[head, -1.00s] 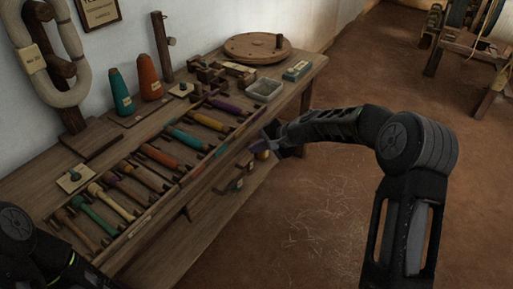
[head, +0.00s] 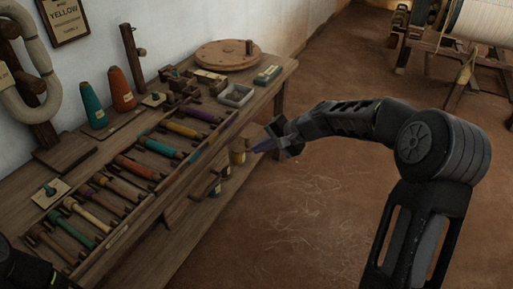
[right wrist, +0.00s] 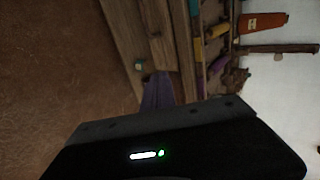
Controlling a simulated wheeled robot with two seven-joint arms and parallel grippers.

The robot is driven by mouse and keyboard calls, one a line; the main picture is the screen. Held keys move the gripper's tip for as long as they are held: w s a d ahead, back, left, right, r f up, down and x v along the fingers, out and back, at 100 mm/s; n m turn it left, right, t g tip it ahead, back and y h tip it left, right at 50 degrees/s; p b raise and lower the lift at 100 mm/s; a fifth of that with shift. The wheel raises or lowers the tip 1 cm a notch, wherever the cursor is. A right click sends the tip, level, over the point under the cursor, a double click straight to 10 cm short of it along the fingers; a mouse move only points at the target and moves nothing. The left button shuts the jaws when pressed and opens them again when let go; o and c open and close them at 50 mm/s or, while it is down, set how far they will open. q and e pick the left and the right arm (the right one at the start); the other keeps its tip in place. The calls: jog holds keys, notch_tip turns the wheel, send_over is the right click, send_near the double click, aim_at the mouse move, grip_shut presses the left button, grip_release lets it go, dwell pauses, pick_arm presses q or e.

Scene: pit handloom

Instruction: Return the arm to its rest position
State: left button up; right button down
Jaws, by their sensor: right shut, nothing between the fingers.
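My right gripper (head: 262,146) is in front of the bench's right edge, in open air over the floor side. Its narrow purple fingers are closed together and empty. In the right wrist view the purple fingers (right wrist: 158,92) point toward the bench edge. Of my left arm only a dark part shows in the lower left corner of the head view; its gripper is outside the picture.
A wooden bench (head: 58,157) along the wall holds a rack of several coloured bobbins, a teal cone (head: 94,106), an orange cone (head: 121,90) and a round wooden disc (head: 215,53). A loom frame (head: 462,46) stands at the upper right.

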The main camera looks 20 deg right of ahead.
dwell(0.3)
jog(key=s+a+f+n+g+h, duration=0.15)
jog(key=s+f, duration=0.25)
jog(key=f, duration=0.5)
jog(key=s+a+f+n+h, duration=0.15)
jog(key=s+f, duration=0.25)
jog(key=f, duration=0.6)
jog(key=s+a+f+n+g, duration=0.2)
jog(key=s+a+f, duration=0.3)
jog(key=s, duration=0.4)
jog(key=s+a+f+n+g+y, duration=0.1)
jog(key=s+a+f, duration=0.3)
jog(key=s+a, duration=0.3)
jog(key=s+a+f+n+g, duration=0.2)
jog(key=s+a+f, duration=0.25)
jog(key=s, duration=0.55)
notch_tip(320, 180, up, 22)
jog(key=p, duration=2.1)
jog(key=shift+a+f, duration=0.25)
jog(key=shift+a, duration=0.05)
